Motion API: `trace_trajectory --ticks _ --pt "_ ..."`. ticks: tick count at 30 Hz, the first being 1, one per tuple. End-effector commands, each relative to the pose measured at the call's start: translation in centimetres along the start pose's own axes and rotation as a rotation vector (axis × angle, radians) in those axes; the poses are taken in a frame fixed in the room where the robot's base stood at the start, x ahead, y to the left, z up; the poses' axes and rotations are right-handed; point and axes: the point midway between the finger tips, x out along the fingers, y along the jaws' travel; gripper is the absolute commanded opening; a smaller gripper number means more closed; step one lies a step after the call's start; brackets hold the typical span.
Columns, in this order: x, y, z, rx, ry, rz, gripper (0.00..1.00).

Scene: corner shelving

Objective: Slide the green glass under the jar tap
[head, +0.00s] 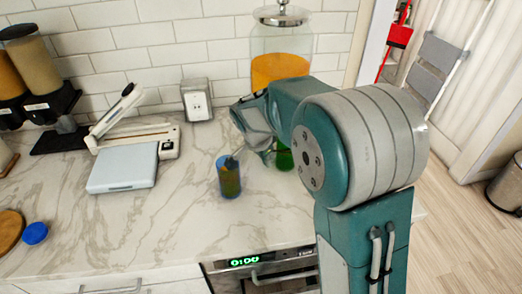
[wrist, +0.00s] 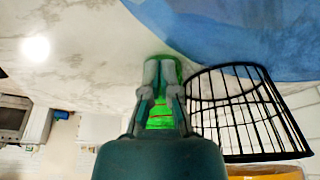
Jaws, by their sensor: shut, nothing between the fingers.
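The green glass (head: 284,160) stands on the counter below the jar, partly hidden by my arm in the head view. In the wrist view the green glass (wrist: 160,118) shows behind and between my fingers. The clear jar (head: 278,68) with orange contents and a metal lid stands at the back by the tiled wall; its tap is hidden behind my arm. My gripper (wrist: 160,64) is shut and empty, its fingers in front of the green glass; I cannot tell whether they touch it.
A blue glass (head: 229,178) stands left of the green one, close to my gripper; a large blue surface (wrist: 235,35) fills the wrist view's top right. A black wire stand (wrist: 240,112) is beside the fingers. A scale (head: 124,168) stands left. The front counter is clear.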

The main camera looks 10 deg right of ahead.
Motion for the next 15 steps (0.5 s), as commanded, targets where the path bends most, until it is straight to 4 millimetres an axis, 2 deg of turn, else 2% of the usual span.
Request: trace_trajectory --ticks 1,6,15 --pt "0.1 -0.1 -1.1 0.005 0.002 -0.001 0.00" --pt "0.6 -0.1 -3.1 0.003 0.002 -0.002 0.00" --pt "0.8 -0.1 -3.7 0.000 0.001 -0.002 0.00"
